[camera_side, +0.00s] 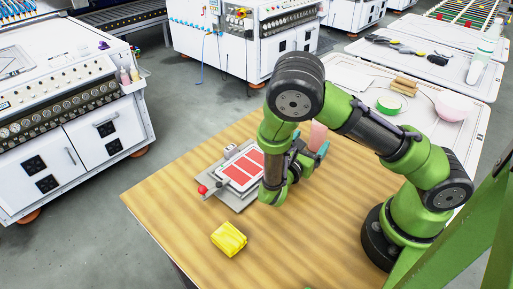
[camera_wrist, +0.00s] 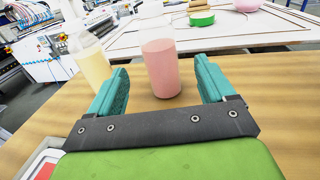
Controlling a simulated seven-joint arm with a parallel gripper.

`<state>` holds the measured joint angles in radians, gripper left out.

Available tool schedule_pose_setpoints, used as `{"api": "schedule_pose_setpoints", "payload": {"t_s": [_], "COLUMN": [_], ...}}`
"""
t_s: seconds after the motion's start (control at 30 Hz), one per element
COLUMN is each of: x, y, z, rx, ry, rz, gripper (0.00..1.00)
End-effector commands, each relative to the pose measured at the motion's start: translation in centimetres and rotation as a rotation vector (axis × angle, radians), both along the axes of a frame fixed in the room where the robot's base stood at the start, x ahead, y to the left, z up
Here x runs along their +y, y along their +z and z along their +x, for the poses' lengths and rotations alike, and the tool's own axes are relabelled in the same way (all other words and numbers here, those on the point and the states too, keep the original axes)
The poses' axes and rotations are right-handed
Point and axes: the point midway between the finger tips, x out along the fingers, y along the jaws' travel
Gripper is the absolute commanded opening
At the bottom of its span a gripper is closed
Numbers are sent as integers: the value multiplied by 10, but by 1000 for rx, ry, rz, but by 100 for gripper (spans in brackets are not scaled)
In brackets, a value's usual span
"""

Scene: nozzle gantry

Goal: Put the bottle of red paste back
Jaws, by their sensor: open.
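The bottle of red paste is a clear cylinder with pink-red contents; in the wrist view it stands upright on the wooden table (camera_wrist: 160,68). In the side view a pink part of it (camera_side: 319,133) shows beyond my gripper, the rest hidden. My gripper (camera_wrist: 161,80) is open, its teal fingers apart, one to each side of the bottle as seen. The bottle lies ahead between the fingertips; I cannot tell whether either finger touches it. In the side view my gripper (camera_side: 318,155) is low over the table.
A bottle with pale yellow contents (camera_wrist: 92,60) stands left of the red one, close to the left finger. A plate with red rectangles (camera_side: 240,172) and a red knob lies left of my gripper. A folded yellow cloth (camera_side: 228,239) lies in front. The table's front right is clear.

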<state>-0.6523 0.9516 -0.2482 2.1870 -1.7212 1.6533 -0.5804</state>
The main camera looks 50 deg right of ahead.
Motion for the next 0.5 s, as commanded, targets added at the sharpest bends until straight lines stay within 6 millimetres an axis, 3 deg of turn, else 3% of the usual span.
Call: {"api": "schedule_pose_setpoints", "payload": {"t_s": [0.2,0.33,0.5], "x": [39,50,47], "y": [0,1,11], "z": [-6,-8,-19], "rx": [-2,-2,-73], "ry": [3,-2,-111], "rz": [0,3,120], "gripper": [82,82,82]}}
